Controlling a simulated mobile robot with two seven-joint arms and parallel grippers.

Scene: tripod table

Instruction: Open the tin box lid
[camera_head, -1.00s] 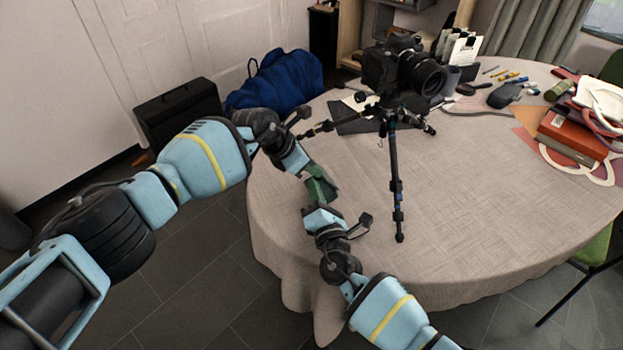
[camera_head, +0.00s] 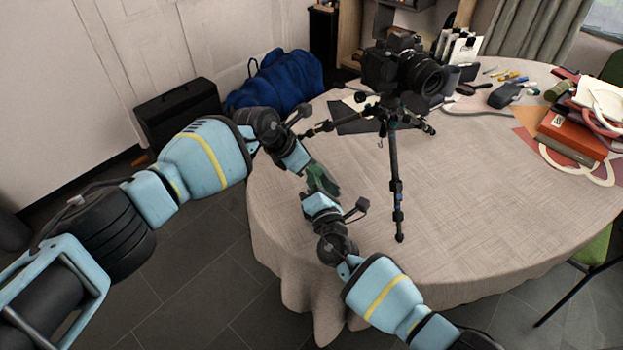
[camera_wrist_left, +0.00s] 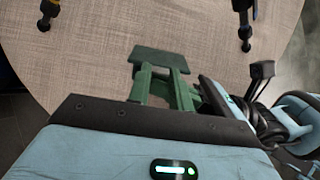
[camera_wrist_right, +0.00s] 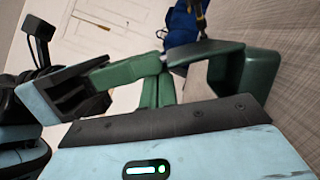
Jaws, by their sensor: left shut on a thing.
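My left gripper (camera_head: 312,175) reaches over the table's left edge and is shut on a small green piece that I take for the tin box (camera_wrist_left: 165,61). In the left wrist view a flat green plate lies across the ends of green bars. My right gripper (camera_head: 317,196) comes from below and meets the same spot. In the right wrist view green parts (camera_wrist_right: 250,75) stand close to it, beside the left gripper's dark jaws. Fingers and box share the green colour, so I cannot tell lid from body, or whether the right jaws are shut.
A camera (camera_head: 405,70) stands on a small tripod (camera_head: 395,185) on the cloth-covered round table (camera_head: 470,200), right of the grippers. Books (camera_head: 570,137) lie at the right. A blue bag (camera_head: 275,82) is behind. The table's front middle is clear.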

